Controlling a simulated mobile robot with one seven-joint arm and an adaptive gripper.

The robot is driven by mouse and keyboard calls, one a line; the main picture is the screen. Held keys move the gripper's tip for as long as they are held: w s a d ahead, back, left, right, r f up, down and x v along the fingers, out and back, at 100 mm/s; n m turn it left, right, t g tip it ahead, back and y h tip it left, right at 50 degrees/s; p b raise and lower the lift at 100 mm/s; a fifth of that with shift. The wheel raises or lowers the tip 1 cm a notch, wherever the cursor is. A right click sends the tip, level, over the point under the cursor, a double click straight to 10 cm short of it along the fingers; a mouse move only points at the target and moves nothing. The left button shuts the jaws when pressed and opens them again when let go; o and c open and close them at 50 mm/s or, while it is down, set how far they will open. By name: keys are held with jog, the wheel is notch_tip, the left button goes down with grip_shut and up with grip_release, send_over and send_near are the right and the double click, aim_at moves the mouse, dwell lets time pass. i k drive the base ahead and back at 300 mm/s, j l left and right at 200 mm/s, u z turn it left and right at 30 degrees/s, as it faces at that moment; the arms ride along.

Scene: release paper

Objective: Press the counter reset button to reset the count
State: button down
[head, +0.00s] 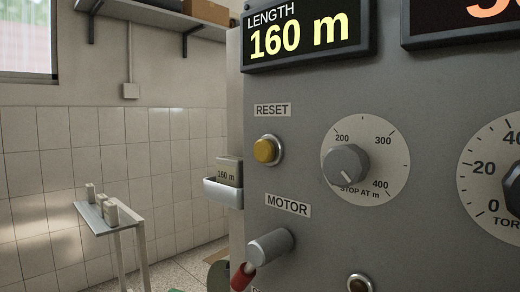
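The yellow reset button (265,150) sits in a metal ring on the grey control panel (300,110), under a label reading RESET (272,110). It stands out from the panel. The length display (305,35) above it reads 160 m in yellow. My gripper is not in view, and nothing touches the button.
Right of the button is a stop-at dial (347,165); a torque dial (512,185) is cut off at the right edge. Below is a motor lever (265,250) with a red tip. A card reading 160 m (229,172) stands in a white holder (222,193). A small table (112,221) stands left.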

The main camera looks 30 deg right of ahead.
aim_at(264, 151)
jog(key=k+j+z, duration=0.15)
jog(key=z, duration=0.2)
jog(key=k+z, duration=0.7)
jog(key=i, duration=0.1)
